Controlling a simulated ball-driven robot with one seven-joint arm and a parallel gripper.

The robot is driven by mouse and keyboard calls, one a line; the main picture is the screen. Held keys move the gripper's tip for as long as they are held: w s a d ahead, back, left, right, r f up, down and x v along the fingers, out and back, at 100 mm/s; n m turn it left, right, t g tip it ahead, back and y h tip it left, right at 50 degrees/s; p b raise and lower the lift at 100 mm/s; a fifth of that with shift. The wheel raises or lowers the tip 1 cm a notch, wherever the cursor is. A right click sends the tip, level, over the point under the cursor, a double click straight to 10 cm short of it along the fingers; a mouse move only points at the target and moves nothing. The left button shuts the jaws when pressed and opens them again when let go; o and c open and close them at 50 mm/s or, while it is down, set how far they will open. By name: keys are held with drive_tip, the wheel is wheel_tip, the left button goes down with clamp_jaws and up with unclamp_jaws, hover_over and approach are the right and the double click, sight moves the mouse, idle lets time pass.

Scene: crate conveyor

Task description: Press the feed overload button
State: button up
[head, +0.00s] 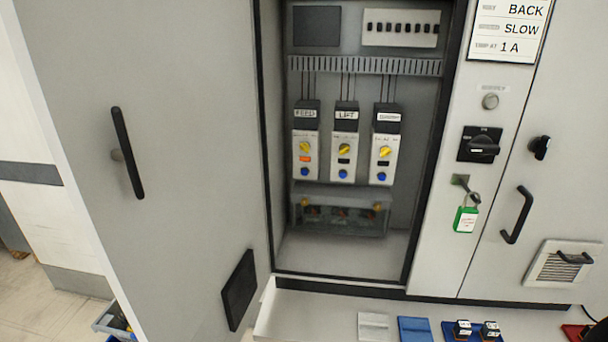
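The feed overload unit (305,142) is the left of three similar units inside the open cabinet in the head view. Its label reads FEED. It has a yellow dial (305,147), an orange-red element (305,159) below it, and a blue button (304,171) near its bottom. The middle unit, labelled LIFT (345,142), and the right unit (384,146), whose label is too blurred to read, each have a yellow dial, a dark window and a blue button. My gripper is not in view.
The cabinet door (185,200) stands open at the left. A clear-looking cover (340,222) sits below the units. Right of the opening are a rotary switch (482,146) and a green padlock (466,218). A shelf (300,318) with small parts runs along the bottom. The space before the units looks clear.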

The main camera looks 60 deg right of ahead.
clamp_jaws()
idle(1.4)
